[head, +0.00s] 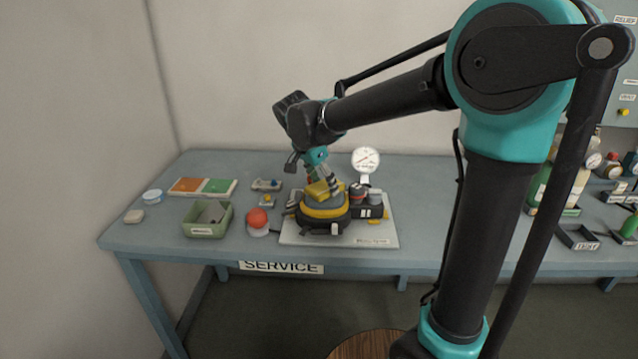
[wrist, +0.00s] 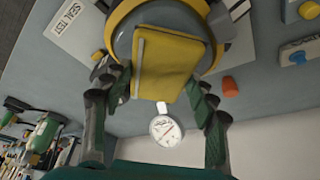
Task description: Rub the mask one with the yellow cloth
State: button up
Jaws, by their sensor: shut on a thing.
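The yellow cloth (head: 318,192) is held in my gripper (head: 328,183), which points down over the workbench. In the wrist view the cloth (wrist: 165,65) is a folded yellow pad between the two fingers of my gripper (wrist: 158,85). The mask (head: 324,212), dark with a grey top and a yellow band, sits on a pale board. The cloth lies over the mask's upper face and looks to touch it, though exact contact is hard to tell. In the wrist view the cloth covers the middle of the mask (wrist: 122,42); its rim shows around.
The pale board (head: 376,236) also bears a round gauge (head: 366,160) and dark canisters (head: 368,200). To the left are a red-topped button (head: 257,217), a green tray (head: 193,226) and orange-green pads (head: 188,185). Bottles crowd the right.

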aim_at(310, 185)
jog(key=shift+d+f, duration=0.1)
jog(key=shift+d, duration=1.2)
jog(key=shift+c, duration=0.5)
jog(key=shift+d, duration=0.6)
jog(key=c, duration=0.4)
jog(key=shift+a, duration=0.1)
jog(key=shift+a+r, duration=0.2)
jog(key=shift+a, duration=1.65)
jog(key=shift+a+f, duration=0.15)
jog(key=shift+a, duration=1.85)
jog(key=shift+r, duration=3.05)
